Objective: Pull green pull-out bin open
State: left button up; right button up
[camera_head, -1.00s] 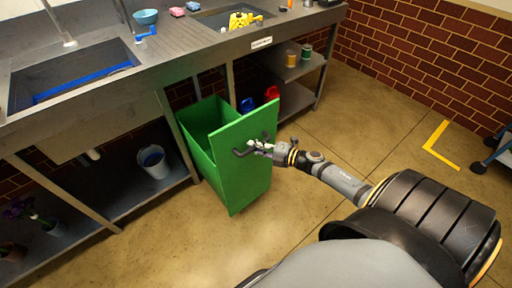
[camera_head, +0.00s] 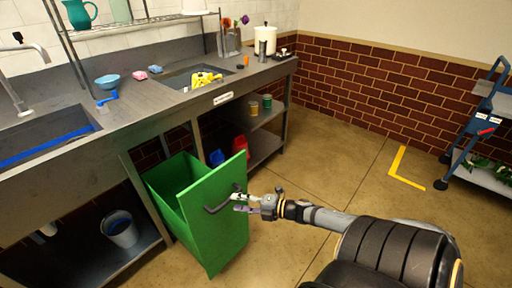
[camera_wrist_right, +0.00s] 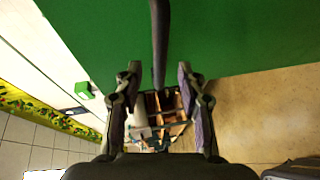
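The green pull-out bin (camera_head: 215,222) stands well out from under the counter, its open top showing behind the front panel. A dark bar handle (camera_head: 217,207) sits on the panel. My right gripper (camera_head: 238,202) is in front of the panel, close to the handle. In the right wrist view the two fingers (camera_wrist_right: 160,85) are spread apart, with the handle (camera_wrist_right: 160,45) running between them and gaps on both sides. I cannot tell whether a finger touches it. My left gripper is not in view.
The counter (camera_head: 140,120) with sinks runs above the bin. A grey bucket (camera_head: 120,229) stands on the lower shelf to the left, and red and blue items lie behind the bin. A blue cart (camera_head: 485,130) stands at the far right. The floor between is clear.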

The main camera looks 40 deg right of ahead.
jog(key=v, duration=0.7)
dwell(0.6)
